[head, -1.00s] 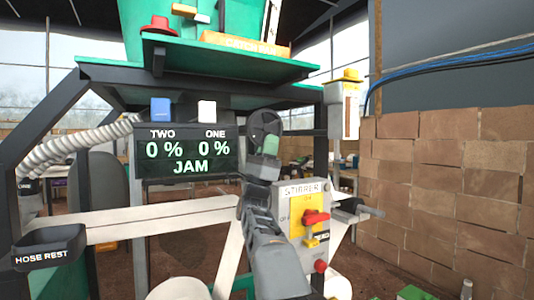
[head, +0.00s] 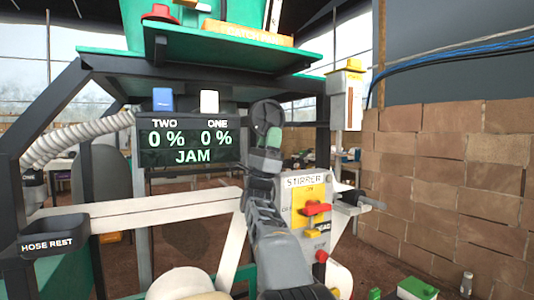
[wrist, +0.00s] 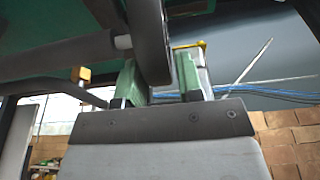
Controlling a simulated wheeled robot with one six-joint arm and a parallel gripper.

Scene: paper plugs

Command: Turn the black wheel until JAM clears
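The black wheel (head: 266,113) stands on edge in front of the machine, just right of the display in the head view. My gripper (head: 272,142) reaches up to its lower edge. In the wrist view the wheel's rim (wrist: 149,35) comes down between the two green fingers of my gripper (wrist: 158,75). Whether both fingers press on the rim or leave a small gap, I cannot tell. The display (head: 188,142) reads TWO 0 %, ONE 0 % and JAM.
The stirrer box (head: 308,212) with a red switch is close right of my arm. A pale beam (head: 140,210) crosses below the display. The hose rest (head: 47,245) is at lower left, a block wall (head: 450,180) at right. A green shelf (head: 225,50) overhangs above.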

